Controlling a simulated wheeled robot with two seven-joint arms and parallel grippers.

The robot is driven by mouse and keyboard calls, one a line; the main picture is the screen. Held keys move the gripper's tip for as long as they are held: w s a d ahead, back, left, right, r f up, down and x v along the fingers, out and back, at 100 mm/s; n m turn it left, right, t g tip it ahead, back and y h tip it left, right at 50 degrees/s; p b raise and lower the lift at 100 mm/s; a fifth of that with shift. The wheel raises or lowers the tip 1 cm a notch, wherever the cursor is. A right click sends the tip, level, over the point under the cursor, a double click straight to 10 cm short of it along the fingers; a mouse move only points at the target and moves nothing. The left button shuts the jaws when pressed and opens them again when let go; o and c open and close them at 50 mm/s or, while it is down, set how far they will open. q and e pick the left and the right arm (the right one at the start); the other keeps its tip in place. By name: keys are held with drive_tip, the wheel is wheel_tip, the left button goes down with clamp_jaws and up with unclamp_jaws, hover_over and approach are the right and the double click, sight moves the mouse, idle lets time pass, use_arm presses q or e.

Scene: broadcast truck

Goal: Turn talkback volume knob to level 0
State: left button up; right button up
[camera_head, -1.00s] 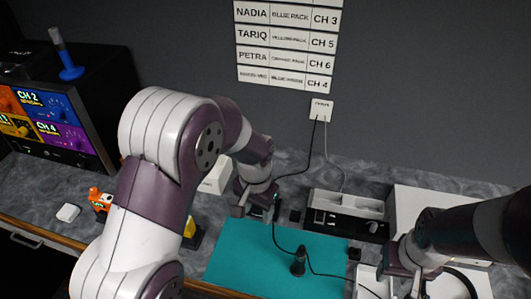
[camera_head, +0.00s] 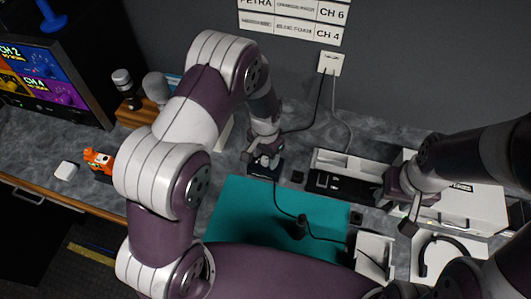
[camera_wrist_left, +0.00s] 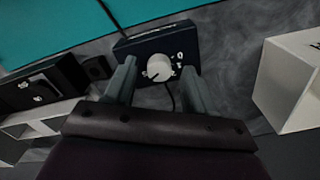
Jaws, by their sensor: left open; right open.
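The talkback volume knob (camera_wrist_left: 159,68) is a pale round dial on a small dark box (camera_wrist_left: 128,50) with white numerals beside it, in the left wrist view. My right gripper (camera_head: 411,212) is open above the white trays at the right, away from the knob. The pointer's exact setting is unclear.
A teal mat (camera_head: 242,222) carries a dark upright object (camera_head: 300,227) with a cable. A black and white charger-like unit (camera_head: 343,184) stands right of the box. Headphones (camera_head: 447,250) lie in a white tray at right. An orange toy-like object (camera_head: 98,159) is at left.

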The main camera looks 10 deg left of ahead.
use_arm(q)
drive_tip(key=shift+s+f, duration=0.2)
drive_tip(key=shift+w+f, duration=0.1)
drive_tip(key=shift+c, duration=0.4)
clamp_jaws()
